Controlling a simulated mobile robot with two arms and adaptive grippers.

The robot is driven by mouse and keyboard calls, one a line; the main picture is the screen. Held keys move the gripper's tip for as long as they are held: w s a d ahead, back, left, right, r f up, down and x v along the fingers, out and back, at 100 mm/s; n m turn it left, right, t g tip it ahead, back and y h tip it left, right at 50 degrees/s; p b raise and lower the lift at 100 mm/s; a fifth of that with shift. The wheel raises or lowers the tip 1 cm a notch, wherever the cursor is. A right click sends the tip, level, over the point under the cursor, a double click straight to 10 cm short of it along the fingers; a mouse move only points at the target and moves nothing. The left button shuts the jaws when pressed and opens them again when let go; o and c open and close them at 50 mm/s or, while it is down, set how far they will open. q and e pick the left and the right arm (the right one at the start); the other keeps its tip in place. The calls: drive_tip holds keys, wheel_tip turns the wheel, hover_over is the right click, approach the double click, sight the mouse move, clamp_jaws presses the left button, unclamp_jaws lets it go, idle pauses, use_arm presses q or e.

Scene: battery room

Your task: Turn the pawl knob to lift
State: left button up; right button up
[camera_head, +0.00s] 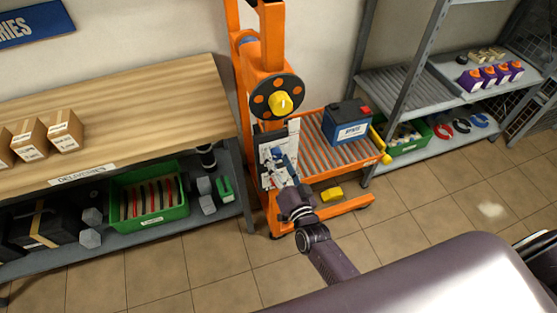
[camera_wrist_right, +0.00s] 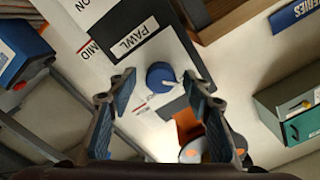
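The pawl knob (camera_wrist_right: 161,77) is round and blue with a white pointer mark, in the right wrist view. My right gripper (camera_wrist_right: 158,88) is open, with one blue-padded finger on each side of the knob and visible gaps between. In the head view my right gripper (camera_head: 281,163) is in front of the panel (camera_head: 294,136) on the orange lift (camera_head: 243,85), and hides the knob. My left gripper is not in view.
A handwheel with a yellow hub (camera_head: 281,103) is above the panel. A blue battery (camera_head: 347,122) stands on the lift's roller platform (camera_head: 309,128). A wooden bench (camera_head: 130,105) is on the left, grey shelves (camera_head: 400,92) on the right. A yellow object (camera_head: 332,194) lies below the platform.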

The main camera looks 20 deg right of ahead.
drive_tip(key=s, duration=1.2)
drive_tip(key=shift+d, duration=0.2)
drive_tip(key=s+f+n+g+y, duration=0.1)
drive_tip(key=s+f+n+g, duration=0.4)
drive_tip(key=f, duration=0.9)
drive_tip(key=s+f+g, duration=0.3)
drive_tip(key=s+f, duration=0.4)
drive_tip(key=f, duration=0.6)
drive_tip(key=s+d+f+n+g, duration=0.1)
drive_tip(key=s+d+f+g, duration=0.1)
drive_tip(key=s+f, duration=0.3)
drive_tip(key=s+d+f+n+g+h, duration=0.1)
drive_tip(key=s+f+g, duration=0.3)
drive_tip(key=s, duration=0.8)
drive_tip(key=s+d+f+n+g, duration=0.2)
drive_tip(key=s+f, duration=0.4)
drive_tip(key=s, duration=0.3)
drive_tip(key=shift+d+n+g+h, duration=0.3)
drive_tip(key=shift+d+g, duration=0.2)
